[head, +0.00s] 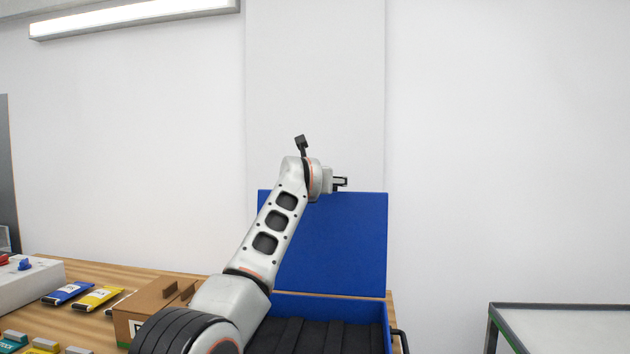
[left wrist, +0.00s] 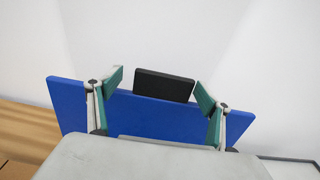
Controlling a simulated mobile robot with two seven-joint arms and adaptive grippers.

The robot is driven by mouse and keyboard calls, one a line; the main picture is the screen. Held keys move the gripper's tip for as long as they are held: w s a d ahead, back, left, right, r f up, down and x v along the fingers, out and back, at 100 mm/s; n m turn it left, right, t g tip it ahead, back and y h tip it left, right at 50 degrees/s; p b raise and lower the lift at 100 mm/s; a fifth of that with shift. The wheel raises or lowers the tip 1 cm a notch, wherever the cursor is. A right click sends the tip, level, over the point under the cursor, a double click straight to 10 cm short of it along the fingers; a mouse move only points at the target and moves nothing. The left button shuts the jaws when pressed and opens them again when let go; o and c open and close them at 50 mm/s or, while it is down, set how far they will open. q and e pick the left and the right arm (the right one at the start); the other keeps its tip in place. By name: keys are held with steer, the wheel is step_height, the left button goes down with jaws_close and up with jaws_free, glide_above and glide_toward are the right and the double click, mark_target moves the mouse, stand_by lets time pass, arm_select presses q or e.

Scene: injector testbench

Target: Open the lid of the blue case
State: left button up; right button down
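The blue case (head: 330,304) stands on the wooden table with its lid (head: 345,240) raised and roughly upright behind it. Dark, ribbed padding (head: 318,337) shows inside. My left gripper (head: 342,183) is at the lid's top edge, with my arm crossing in front of the lid's left part. In the left wrist view my left gripper (left wrist: 160,85) has its green-padded fingers apart, on either side of a black block (left wrist: 164,86) at the edge of the blue lid (left wrist: 140,118). I cannot tell whether the fingers touch it. My right gripper is not in view.
A cardboard box (head: 150,303) is left of the case, partly behind my arm. Blue (head: 68,292) and yellow (head: 98,297) packets lie further left, beside a white unit (head: 28,285). A separate grey-topped table (head: 570,318) is at the right. A white wall is behind.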

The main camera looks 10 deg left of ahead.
arm_select(q)
steer(key=s+r, duration=0.1)
steer(key=s, duration=0.9)
steer(key=shift+d+r, duration=0.35)
steer(key=shift+d, duration=0.1)
steer(key=shift+r, duration=0.1)
step_height(320, 180, up, 9)
steer(key=p, duration=0.5)
steer(key=shift+d+r, duration=0.15)
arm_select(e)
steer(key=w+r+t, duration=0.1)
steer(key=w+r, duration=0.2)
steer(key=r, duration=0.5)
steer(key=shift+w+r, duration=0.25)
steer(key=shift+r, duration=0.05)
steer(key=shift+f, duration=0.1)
